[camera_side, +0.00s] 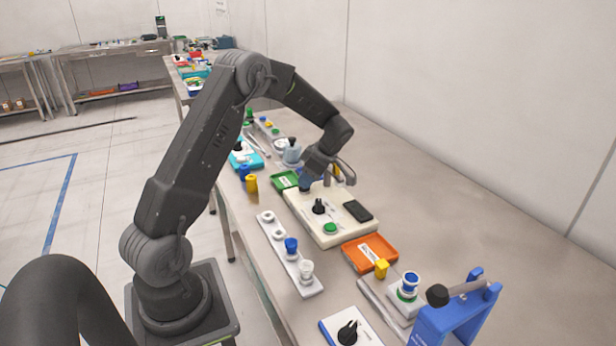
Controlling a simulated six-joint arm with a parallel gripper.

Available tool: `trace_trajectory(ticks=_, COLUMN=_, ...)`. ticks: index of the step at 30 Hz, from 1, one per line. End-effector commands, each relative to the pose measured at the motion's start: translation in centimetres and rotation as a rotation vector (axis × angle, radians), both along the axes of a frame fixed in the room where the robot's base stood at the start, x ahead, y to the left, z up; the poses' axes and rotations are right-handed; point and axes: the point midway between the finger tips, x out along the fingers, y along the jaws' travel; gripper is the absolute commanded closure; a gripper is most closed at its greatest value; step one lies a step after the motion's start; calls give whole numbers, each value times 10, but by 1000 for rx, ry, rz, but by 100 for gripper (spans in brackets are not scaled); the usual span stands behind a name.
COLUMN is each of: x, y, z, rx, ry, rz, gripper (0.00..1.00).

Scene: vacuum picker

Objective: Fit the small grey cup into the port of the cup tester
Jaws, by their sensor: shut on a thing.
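A cream box (300,212) with a black knob, a black pad and a green button stands on the bench in the middle; it appears to be the cup tester. My gripper (307,182) points down over the far left corner of this box. It is shut on a small dark grey piece, which appears to be the small grey cup (304,187). The cup is low at the box's top; I cannot tell whether it touches or sits in the port. The port is hidden by my gripper and the cup.
A white rack (278,243) with blue and white cups stands left of the box. An orange tray (388,252) lies in front of it. A green tray (284,180) is behind it. A blue press (457,318) stands front right. The bench's right side is clear.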

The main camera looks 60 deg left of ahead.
Motion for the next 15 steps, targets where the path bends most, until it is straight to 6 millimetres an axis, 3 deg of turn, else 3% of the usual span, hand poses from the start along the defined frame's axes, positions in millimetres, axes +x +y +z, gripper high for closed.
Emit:
trace_trajectory(ticks=14, x=0, y=0, z=-7, rx=0, ry=0, rz=0, gripper=100)
trace_trajectory(ticks=15, x=0, y=0, z=-7, rx=0, ry=0, rz=0, gripper=69)
